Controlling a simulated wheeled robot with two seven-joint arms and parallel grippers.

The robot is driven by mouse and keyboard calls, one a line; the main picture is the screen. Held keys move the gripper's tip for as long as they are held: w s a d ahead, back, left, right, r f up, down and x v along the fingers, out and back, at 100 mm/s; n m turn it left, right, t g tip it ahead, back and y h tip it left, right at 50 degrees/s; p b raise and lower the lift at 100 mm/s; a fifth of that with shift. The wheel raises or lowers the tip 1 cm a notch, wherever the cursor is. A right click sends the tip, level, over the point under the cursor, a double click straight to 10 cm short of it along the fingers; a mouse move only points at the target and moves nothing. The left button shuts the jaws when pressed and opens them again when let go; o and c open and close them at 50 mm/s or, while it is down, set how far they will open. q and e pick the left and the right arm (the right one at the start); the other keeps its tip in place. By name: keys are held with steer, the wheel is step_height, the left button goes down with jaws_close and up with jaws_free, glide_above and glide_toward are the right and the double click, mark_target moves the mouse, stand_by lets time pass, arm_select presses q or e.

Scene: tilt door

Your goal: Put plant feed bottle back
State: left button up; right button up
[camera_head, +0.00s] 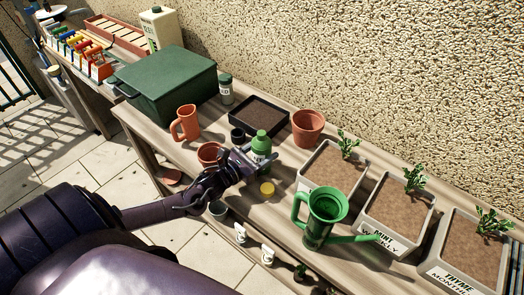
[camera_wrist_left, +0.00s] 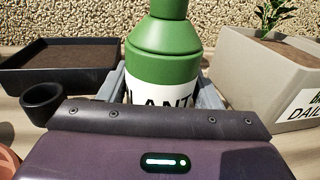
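The plant feed bottle (camera_head: 261,146) is green with a white label and stands upright over the potting bench. In the left wrist view the bottle (camera_wrist_left: 166,62) is large and central, with part of its lettering showing; its base is hidden. My left gripper (camera_head: 254,158) is at the bottle, with one grey finger on each side of it. No clear gap shows between fingers and bottle, but whether they press on it cannot be told. Whether the bottle rests on the bench is hidden. My right gripper is not in view.
A black soil tray (camera_head: 260,115), terracotta pot (camera_head: 308,128), small dark pot (camera_head: 238,136) and yellow disc (camera_head: 267,189) surround the bottle. A green watering can (camera_head: 322,215) and labelled planters (camera_head: 399,214) stand right. A green box (camera_head: 168,83) and orange jug (camera_head: 186,122) stand left.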

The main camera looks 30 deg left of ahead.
arm_select(q)
steer(key=o, duration=0.3)
steer(key=shift+o, duration=0.2)
steer(key=shift+r, duration=0.1)
steer(key=shift+s, duration=0.15)
steer(key=v, duration=1.1)
steer(key=shift+s+a+b, duration=0.1)
steer(key=shift+s+b, duration=0.15)
steer(key=shift+b, duration=0.15)
steer(key=shift+s, duration=0.1)
